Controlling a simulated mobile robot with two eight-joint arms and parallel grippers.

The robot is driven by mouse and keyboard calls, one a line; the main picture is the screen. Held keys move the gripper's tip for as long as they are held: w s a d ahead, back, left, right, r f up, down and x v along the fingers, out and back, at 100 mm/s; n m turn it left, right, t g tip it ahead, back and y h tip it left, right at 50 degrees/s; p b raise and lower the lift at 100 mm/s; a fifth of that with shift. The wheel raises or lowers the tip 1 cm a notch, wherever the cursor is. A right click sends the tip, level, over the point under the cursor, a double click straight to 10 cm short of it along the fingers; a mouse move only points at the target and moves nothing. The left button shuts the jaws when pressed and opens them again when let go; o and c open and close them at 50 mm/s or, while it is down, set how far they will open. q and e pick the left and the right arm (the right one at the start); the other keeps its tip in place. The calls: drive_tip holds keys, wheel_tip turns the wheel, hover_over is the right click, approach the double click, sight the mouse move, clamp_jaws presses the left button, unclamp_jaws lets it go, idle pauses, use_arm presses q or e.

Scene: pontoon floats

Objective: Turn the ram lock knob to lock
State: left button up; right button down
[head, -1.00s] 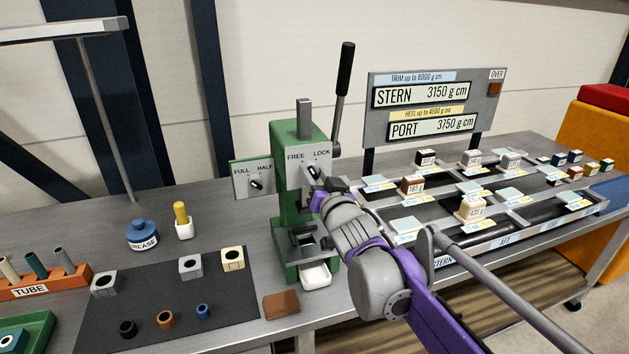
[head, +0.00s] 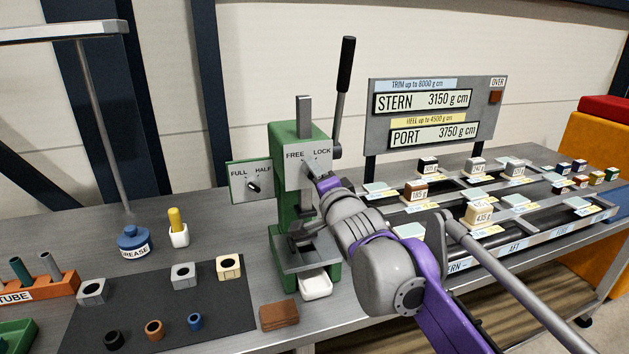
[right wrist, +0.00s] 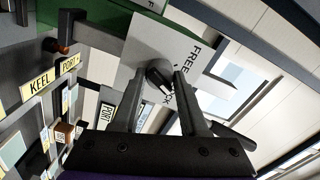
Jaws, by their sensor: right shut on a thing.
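The ram lock knob shows dark and round in the right wrist view (right wrist: 158,76), on a pale plate with FREE and LOCK lettering. My right gripper (right wrist: 160,85) has its two fingers on either side of the knob and is shut on it. A pale mark on the knob points roughly toward the partly hidden LOCK word. In the head view my right gripper (head: 314,178) reaches the FREE/LOCK plate (head: 322,160) of the green press (head: 285,200) and covers most of the knob. My left gripper is not in view.
A FULL/HALF plate (head: 250,181) stands left of the press, and a black-handled lever (head: 345,75) rises behind it. A white tray (head: 315,286) and a brown block (head: 279,315) sit in front. Weight blocks and the display board (head: 435,115) are to the right.

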drive_tip(key=shift+m+b, duration=0.95)
drive_tip(key=shift+m, duration=0.75)
drive_tip(key=shift+c, duration=2.2)
unclamp_jaws()
drive_tip(key=v, duration=1)
drive_tip(key=shift+s+b, duration=0.35)
drive_tip(key=shift+s, duration=0.05)
drive_tip(key=shift+d, duration=0.15)
